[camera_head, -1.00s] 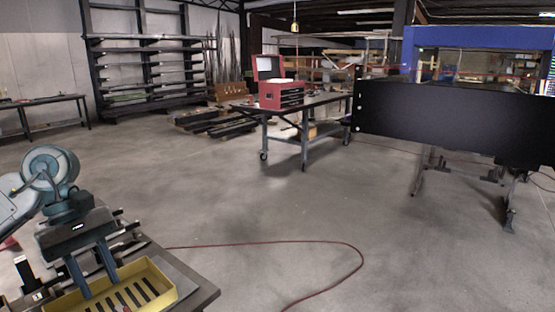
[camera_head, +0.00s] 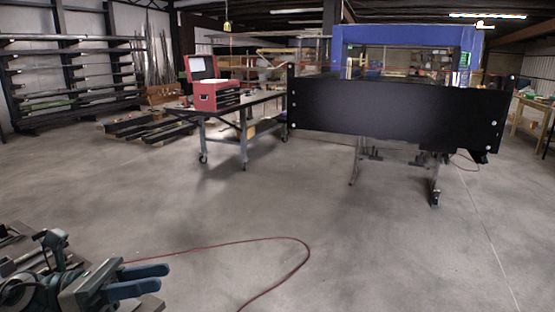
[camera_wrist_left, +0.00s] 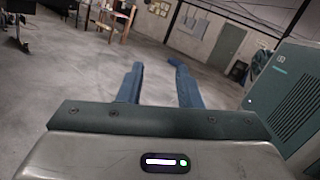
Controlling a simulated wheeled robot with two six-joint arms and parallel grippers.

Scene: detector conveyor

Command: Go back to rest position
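My left gripper (camera_head: 168,279) is at the lower left of the head view, its two blue fingers pointing right and apart. In the left wrist view the same gripper (camera_wrist_left: 158,85) shows open fingers with nothing between them, only floor behind. My right gripper is not in the head view.
A black conveyor (camera_head: 395,108) with a blue detector frame (camera_head: 350,38) stands ahead on the right. A wheeled table (camera_head: 243,128) bears a red toolbox (camera_head: 215,96). A red cable (camera_head: 290,243) lies on the floor. Open floor lies between.

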